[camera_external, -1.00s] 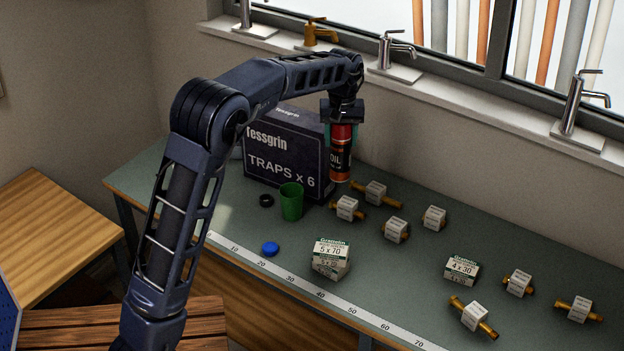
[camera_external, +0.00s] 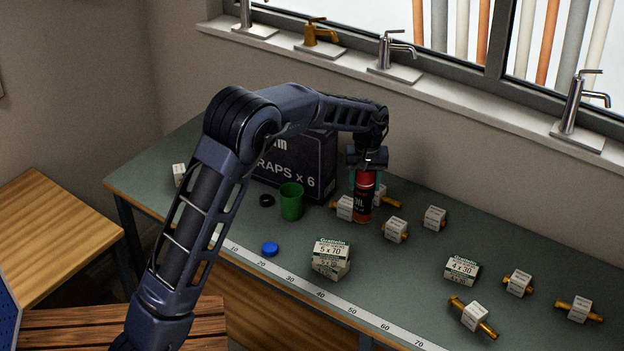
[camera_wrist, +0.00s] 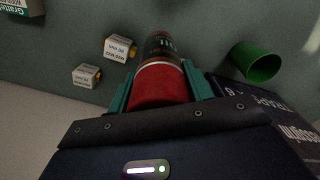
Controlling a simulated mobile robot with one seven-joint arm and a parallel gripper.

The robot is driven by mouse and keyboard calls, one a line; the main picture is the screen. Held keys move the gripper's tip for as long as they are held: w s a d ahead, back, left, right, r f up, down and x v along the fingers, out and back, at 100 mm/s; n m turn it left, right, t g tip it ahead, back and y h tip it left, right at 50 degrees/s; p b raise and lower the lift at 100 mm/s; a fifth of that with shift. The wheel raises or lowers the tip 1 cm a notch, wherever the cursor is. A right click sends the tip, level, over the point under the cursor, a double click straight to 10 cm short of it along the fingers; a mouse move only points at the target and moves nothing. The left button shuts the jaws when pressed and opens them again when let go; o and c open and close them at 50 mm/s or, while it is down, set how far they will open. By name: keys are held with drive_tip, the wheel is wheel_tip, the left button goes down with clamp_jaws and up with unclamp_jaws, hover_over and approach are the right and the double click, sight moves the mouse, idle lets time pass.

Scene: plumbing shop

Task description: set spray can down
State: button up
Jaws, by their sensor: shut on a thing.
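The spray can (camera_external: 363,200) is red and black with "OIL" lettering. It is upright in the external view, among the labelled brass fittings. My gripper (camera_external: 367,165) is shut on its upper part from above. In the wrist view the can (camera_wrist: 162,84) sits between the two green fingers of my gripper (camera_wrist: 165,92). The can's lower end appears at or very near the green bench top (camera_external: 420,270); I cannot tell whether it touches.
Brass fittings (camera_external: 344,208) stand close beside the can, with another (camera_external: 396,230) to its right. A green cup (camera_external: 291,202) and the dark "TRAPS x 6" box (camera_external: 300,178) are to its left. Small cartons (camera_external: 331,258) stand in front. Taps (camera_external: 392,55) line the windowsill behind.

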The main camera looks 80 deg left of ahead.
sight(363, 202)
drive_tip(key=shift+f, duration=3.75)
drive_tip(key=o, duration=1.1)
drive_tip(key=shift+o, duration=0.2)
drive_tip(key=shift+r, duration=0.1)
